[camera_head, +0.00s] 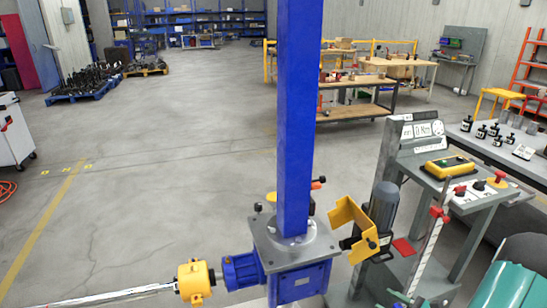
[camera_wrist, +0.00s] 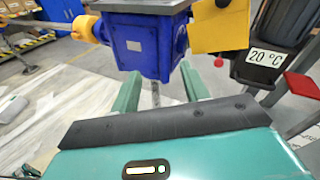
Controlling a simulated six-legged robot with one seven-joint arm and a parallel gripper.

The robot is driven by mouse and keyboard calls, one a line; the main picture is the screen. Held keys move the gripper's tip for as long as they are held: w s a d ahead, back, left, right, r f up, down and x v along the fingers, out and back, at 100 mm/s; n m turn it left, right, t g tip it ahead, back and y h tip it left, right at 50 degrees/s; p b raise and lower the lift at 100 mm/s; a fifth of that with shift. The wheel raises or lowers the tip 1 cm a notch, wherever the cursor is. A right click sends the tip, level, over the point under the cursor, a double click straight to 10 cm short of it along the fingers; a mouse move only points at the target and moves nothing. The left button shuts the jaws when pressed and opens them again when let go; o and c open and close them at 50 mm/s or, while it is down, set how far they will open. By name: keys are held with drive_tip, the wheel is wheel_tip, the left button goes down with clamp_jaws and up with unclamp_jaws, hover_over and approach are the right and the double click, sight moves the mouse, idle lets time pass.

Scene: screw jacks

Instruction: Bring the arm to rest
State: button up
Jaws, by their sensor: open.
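My gripper (camera_wrist: 161,90) shows in the wrist view with its two green fingers spread apart and nothing between them. Beyond the fingertips is the blue gearbox of the screw jack (camera_wrist: 148,45), under a grey plate. I cannot tell the exact distance, but a gap shows around the fingers. In the head view a teal part of my arm is at the bottom right corner. The screw jack (camera_head: 300,270) stands in front with a tall blue column (camera_head: 298,120) rising from its plate.
A yellow guard (camera_head: 352,228) and a dark grey motor (camera_head: 383,207) sit right of the jack. A yellow coupling (camera_head: 194,281) and shaft extend left. The floor at left is largely open.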

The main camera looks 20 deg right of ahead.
drive_tip(key=w+a+r+n+g+y, duration=0.1)
drive_tip(key=a+r+n+g, duration=0.6)
drive_tip(key=a, duration=0.4)
drive_tip(key=a+r+n+g+y, duration=0.1)
drive_tip(key=a+r+n+g, duration=0.4)
drive_tip(key=a+r+n, duration=0.4)
drive_tip(key=s+a+r+n+t+h, duration=0.2)
drive_tip(key=s+a+r+n+h, duration=0.7)
drive_tip(key=a+r+n, duration=0.2)
wheel_tip(320, 180, up, 3)
drive_tip(key=shift+f+n+t+h, duration=0.2)
drive_tip(key=shift+n+t+h, duration=0.1)
drive_tip(key=shift+n, duration=0.3)
